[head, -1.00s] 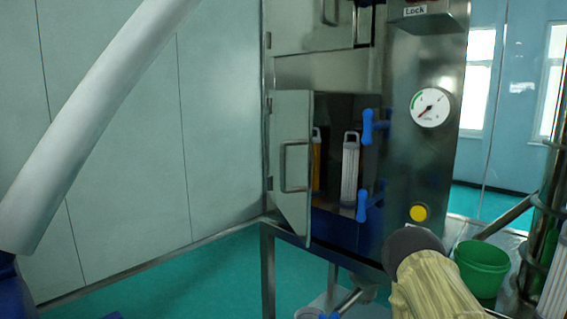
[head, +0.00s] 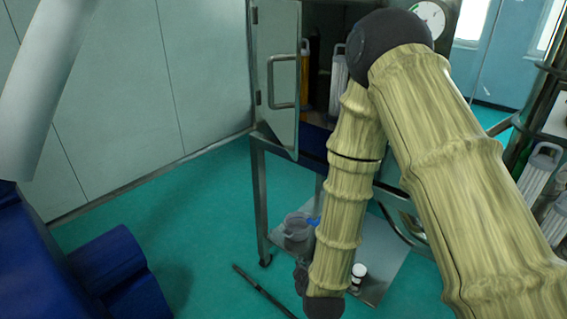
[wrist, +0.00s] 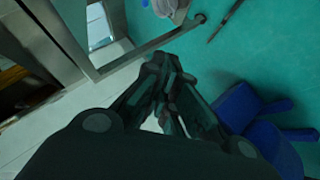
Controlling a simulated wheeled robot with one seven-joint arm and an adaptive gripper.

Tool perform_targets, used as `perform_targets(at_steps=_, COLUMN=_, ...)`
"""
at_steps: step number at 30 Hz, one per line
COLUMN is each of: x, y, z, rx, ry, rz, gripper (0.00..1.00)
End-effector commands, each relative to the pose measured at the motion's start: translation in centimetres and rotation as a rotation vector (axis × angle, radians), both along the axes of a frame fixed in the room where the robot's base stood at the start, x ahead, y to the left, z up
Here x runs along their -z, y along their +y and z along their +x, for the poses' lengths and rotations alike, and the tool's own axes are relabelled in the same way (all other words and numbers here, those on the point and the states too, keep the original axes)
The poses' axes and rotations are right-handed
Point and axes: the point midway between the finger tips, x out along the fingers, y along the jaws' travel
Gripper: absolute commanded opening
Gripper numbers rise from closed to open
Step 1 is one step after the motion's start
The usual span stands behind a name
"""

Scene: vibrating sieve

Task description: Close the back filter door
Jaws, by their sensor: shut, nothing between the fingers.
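The filter door (head: 279,80) is a grey metal panel with a vertical bar handle (head: 283,80). It stands open on the left side of the filter cabinet in the head view. Behind it, a yellow filter (head: 304,70) and a white filter (head: 338,80) show inside the cabinet. My arm crosses in front of the cabinet and hides its right part. In the wrist view my gripper (wrist: 162,95) is shut and empty, pointing down toward the floor and a metal frame.
A lower shelf (head: 380,255) under the cabinet holds a clear jug (head: 297,228) and a small white-capped container (head: 357,272). A dark rod (head: 262,290) lies on the green floor. Blue blocky shapes (head: 105,265) stand at lower left.

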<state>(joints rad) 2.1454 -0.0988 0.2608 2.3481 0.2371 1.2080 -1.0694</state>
Motion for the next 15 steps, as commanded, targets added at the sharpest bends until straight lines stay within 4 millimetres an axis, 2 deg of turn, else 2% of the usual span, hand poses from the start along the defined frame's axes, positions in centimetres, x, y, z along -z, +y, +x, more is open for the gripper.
perform_targets(at_steps=1, x=-3.6, y=1.2, z=1.6, rx=-0.038, ry=-0.078, rz=-0.053, gripper=0.0)
perform_targets(at_steps=3, x=-7.9, y=2.8, z=3.6, rx=-0.084, ry=-0.186, rz=-0.144, gripper=0.0)
perform_targets(at_steps=6, x=-13.9, y=4.9, z=5.5, rx=-0.133, ry=-0.33, rz=-0.278, gripper=0.0)
perform_targets(at_steps=9, x=-19.1, y=6.6, z=6.8, rx=-0.157, ry=-0.448, rz=-0.4, gripper=0.0)
perform_targets(at_steps=12, x=-22.9, y=7.9, z=7.3, rx=-0.166, ry=-0.533, rz=-0.496, gripper=0.0)
perform_targets(at_steps=15, x=-25.1, y=8.6, z=7.5, rx=-0.167, ry=-0.581, rz=-0.557, gripper=0.0)
